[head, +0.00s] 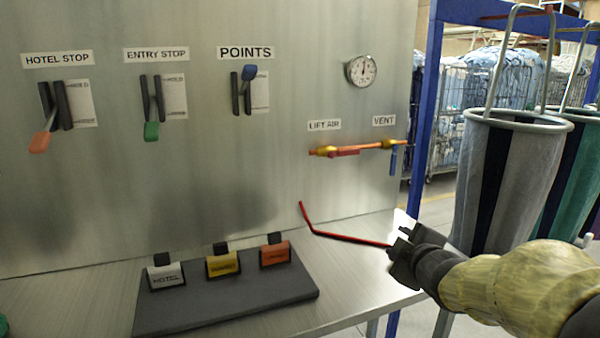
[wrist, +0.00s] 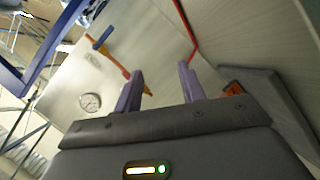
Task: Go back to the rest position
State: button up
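My gripper (head: 398,245) is at the right of the head view, over the right end of the metal bench and in front of the steel panel. My arm comes in from the lower right. In the wrist view, the two fingers of my gripper (wrist: 160,82) stand apart with nothing visible between them. A thin bent red rod (head: 345,237) reaches from beside my gripper towards the left. In the wrist view the red rod (wrist: 186,25) shows beyond the fingers, outside the gap. I cannot tell what the rod rests on.
The steel panel (head: 200,200) carries three levers, a gauge (head: 361,70) and an orange pipe (head: 360,148) with a blue handle (head: 394,160). A dark tagged block (head: 225,300) lies on the bench. Sling bags (head: 505,180) hang from a blue frame (head: 425,110) close by my arm.

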jog(key=s+a+f+m+g+h, duration=0.1)
jog(key=s+a+f+m+g, duration=0.2)
jog(key=s+f+m+g, duration=0.5)
jog(key=s+a+f+m+g, duration=0.2)
jog(key=s+f+m+g, duration=0.25)
jog(key=s+f, duration=0.75)
notch_tip(320, 180, up, 21)
jog(key=p, duration=2.2)
jog(key=shift+w+a+f, duration=0.2)
jog(key=shift+w+a, duration=0.05)
jog(key=shift+t, duration=0.25)
